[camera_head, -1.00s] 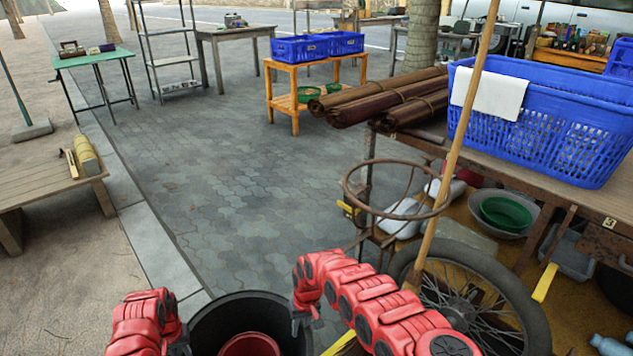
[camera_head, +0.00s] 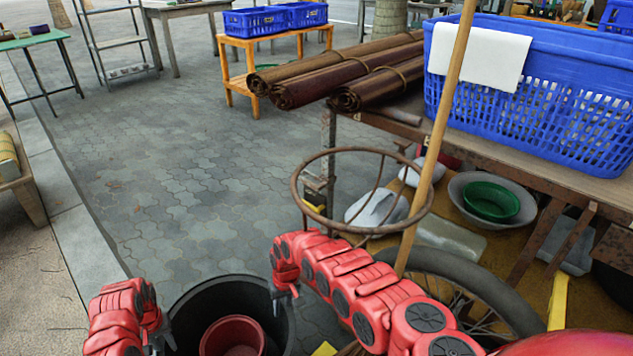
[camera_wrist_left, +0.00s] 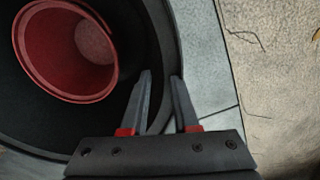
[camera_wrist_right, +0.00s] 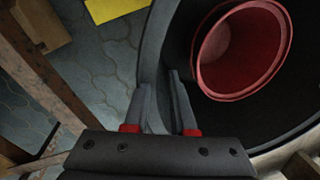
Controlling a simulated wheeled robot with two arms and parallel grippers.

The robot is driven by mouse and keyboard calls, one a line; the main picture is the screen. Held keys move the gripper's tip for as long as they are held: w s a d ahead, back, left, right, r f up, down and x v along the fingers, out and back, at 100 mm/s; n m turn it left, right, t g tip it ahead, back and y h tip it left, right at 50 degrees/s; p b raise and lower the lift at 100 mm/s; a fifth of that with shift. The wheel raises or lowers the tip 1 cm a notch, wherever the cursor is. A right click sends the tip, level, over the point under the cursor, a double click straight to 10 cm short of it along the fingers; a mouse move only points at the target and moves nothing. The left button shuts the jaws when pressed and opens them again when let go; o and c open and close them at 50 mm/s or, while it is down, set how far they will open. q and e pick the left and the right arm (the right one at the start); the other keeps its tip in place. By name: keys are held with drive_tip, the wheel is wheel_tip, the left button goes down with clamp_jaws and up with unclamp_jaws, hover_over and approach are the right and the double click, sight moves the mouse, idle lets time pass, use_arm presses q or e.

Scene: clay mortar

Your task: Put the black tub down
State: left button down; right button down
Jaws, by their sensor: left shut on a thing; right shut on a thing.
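The black tub (camera_head: 196,294) is at the bottom of the head view, between my two grippers, with a red pot (camera_head: 232,338) inside it. My left gripper (camera_head: 168,338) is shut on the tub's left rim; in the left wrist view its fingers (camera_wrist_left: 160,80) straddle the wall. My right gripper (camera_head: 284,300) is shut on the right rim, and its fingers (camera_wrist_right: 160,82) pinch the wall in the right wrist view. The tub looks roughly upright. Its underside is hidden, so I cannot tell whether it touches the ground.
Grey paving (camera_head: 190,185) is open ahead. To the right stand a cart with a wheel (camera_head: 470,290), a rusty ring (camera_head: 310,210), a wooden pole (camera_head: 440,130) and a blue crate (camera_head: 560,110). A kerb (camera_head: 75,220) and a low bench (camera_head: 28,195) lie left.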

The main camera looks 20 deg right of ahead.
use_arm(q)
drive_tip(key=shift+s+r, duration=0.15)
use_arm(e)
drive_tip(key=shift+r, duration=0.15)
use_arm(q)
drive_tip(key=shift+f, duration=0.2)
use_arm(e)
drive_tip(key=shift+f, duration=0.2)
